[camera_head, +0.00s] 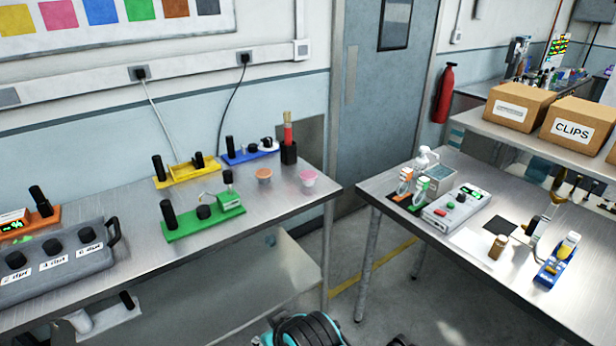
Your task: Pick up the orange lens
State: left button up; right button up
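A small round orange piece (264,174), which looks like the orange lens, sits on the left metal table (300,205) near its right end. It stands apart from the pink cup-like piece (308,177) to its right. Nothing touches or covers it. Neither of my grippers shows clearly in this view. Teal and black parts at the bottom edge look like parts of my own body.
A green module (202,222), a yellow module (187,172) and a blue module (248,154) stand near the orange piece. A black holder (288,152) with a red-topped item is behind it. A second table (480,170) stands right, across a gap.

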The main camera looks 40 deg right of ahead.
aim_at(263, 172)
jog(key=i+l, duration=0.25)
jog(key=l, duration=0.15)
jog(key=i+l, duration=0.2)
jog(key=l, duration=0.2)
jog(key=i+l, duration=0.25)
jog(key=l, duration=0.15)
